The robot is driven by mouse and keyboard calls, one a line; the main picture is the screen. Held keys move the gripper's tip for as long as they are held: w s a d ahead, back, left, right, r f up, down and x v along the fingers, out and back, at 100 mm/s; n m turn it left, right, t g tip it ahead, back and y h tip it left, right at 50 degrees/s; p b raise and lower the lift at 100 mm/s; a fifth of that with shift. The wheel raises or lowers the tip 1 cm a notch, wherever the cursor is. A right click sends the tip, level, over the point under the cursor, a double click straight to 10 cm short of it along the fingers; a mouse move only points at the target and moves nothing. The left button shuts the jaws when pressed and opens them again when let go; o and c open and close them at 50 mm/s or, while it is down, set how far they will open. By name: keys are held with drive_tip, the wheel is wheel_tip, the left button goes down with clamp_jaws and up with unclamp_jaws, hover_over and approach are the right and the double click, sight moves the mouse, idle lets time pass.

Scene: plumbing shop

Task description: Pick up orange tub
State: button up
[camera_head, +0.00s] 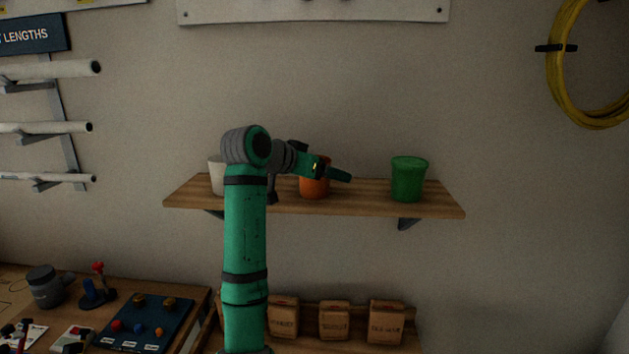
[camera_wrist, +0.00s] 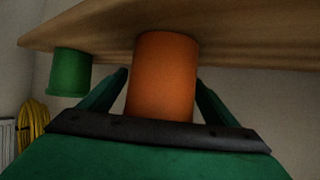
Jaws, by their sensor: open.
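The orange tub (camera_head: 314,189) stands on the wooden wall shelf, near its middle, partly hidden behind my arm in the head view. In the wrist view the orange tub (camera_wrist: 163,78) fills the middle, between the two green fingers of my gripper (camera_wrist: 163,92). The wrist picture is upside down, with the shelf at the top. My gripper (camera_head: 340,173) is open, one finger on each side of the tub. I cannot tell whether either finger touches it.
A green tub (camera_head: 408,179) stands on the shelf (camera_head: 450,206) to the right, with bare shelf between. A white tub (camera_head: 216,175) is on the left, partly behind my arm. Below are several brown packets (camera_head: 334,320) and a blue board (camera_head: 150,322). Yellow coil (camera_head: 566,95) hangs right.

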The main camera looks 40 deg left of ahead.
drive_tip(key=shift+w, duration=0.1)
drive_tip(key=c, duration=1.1)
drive_tip(key=shift+r, duration=0.15)
